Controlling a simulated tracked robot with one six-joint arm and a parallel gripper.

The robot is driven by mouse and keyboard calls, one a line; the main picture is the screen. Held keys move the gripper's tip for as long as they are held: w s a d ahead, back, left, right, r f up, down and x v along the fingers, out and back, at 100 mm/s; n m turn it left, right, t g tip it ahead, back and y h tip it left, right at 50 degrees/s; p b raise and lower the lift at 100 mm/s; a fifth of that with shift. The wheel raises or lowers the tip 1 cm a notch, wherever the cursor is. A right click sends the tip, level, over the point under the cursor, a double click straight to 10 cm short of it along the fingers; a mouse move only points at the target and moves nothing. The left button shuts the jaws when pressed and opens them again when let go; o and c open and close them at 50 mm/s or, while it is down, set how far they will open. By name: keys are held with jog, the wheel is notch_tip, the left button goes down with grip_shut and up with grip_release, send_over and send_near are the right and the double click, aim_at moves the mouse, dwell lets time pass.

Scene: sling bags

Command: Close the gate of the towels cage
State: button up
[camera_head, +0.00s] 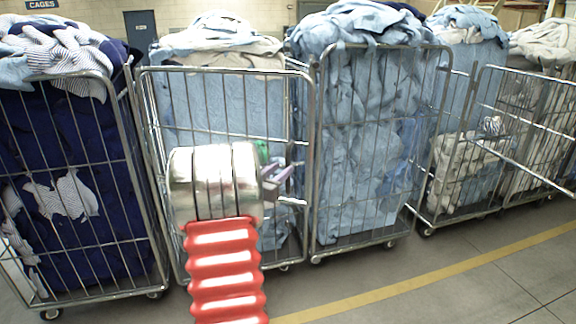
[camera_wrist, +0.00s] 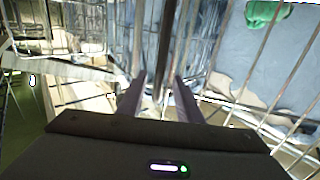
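My gripper (camera_head: 278,178) is in front of the right part of the second wire cage from the left (camera_head: 228,72), which holds light blue cloth. Its purple-grey fingers point to the right, near that cage's right upright. In the wrist view the two fingers (camera_wrist: 158,90) are apart, with a dark upright bar (camera_wrist: 164,45) seen between them. I cannot tell whether they touch it. A wire gate (camera_head: 528,125) stands swung outward at the right. No label shows which cage is for towels.
A cage of dark blue cloth (camera_head: 70,150) stands at the left. A tall cage of light blue cloth (camera_head: 375,150) stands right of my gripper. More cages stand at the right. The floor with a yellow line (camera_head: 400,286) is clear in front.

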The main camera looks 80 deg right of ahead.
aim_at(287, 164)
jog(key=shift+x, duration=2.6)
jog(key=shift+c, duration=0.3)
grip_shut()
